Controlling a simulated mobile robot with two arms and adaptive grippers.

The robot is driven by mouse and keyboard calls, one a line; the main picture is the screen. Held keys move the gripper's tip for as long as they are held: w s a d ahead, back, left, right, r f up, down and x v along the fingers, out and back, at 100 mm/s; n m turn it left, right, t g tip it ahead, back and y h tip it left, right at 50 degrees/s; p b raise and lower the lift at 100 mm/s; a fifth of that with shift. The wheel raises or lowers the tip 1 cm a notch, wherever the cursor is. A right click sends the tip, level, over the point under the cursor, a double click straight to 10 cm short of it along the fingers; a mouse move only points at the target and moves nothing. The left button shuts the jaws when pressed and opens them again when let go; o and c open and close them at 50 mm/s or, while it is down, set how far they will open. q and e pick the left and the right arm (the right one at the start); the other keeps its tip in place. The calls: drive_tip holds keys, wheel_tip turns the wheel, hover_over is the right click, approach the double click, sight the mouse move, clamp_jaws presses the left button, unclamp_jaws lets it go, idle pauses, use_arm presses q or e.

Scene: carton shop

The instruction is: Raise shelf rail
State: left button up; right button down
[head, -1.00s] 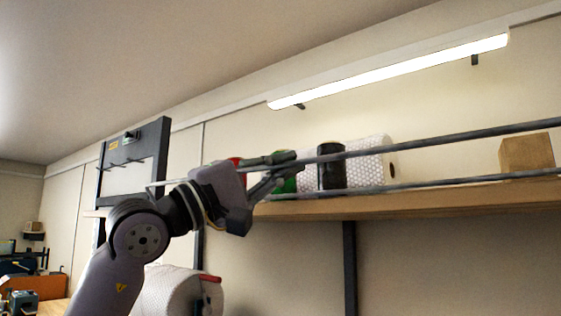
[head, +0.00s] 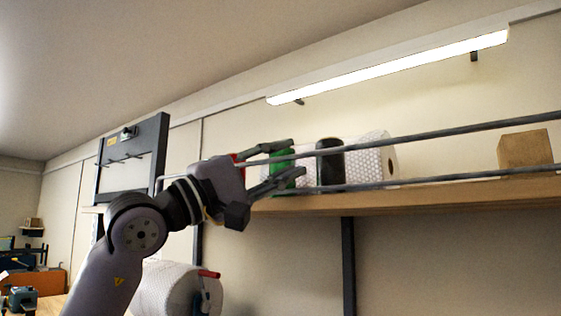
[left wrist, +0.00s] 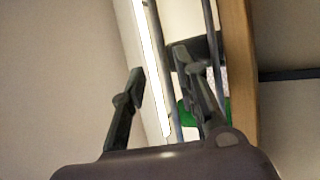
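The shelf rail is a pair of thin grey bars along the front of a wooden shelf. Its upper bar (head: 450,132) runs well above the shelf edge, and the lower bar (head: 450,178) lies close to the shelf top. My left gripper (head: 290,158) is open at the rail's left part, one finger above the upper bar and one below it. In the left wrist view, the spread fingers (left wrist: 163,80) have the upper bar (left wrist: 158,45) between them. Contact with the bar cannot be told. My right gripper is not in view.
Behind the rail, the wooden shelf (head: 420,200) holds a green can (head: 281,181), a dark can (head: 330,168), a white patterned roll (head: 372,158) and a cardboard box (head: 525,149). A lit lamp (head: 390,69) hangs above. A large roll (head: 165,290) sits below left.

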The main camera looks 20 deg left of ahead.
use_arm(q)
drive_tip(key=v, duration=1.2)
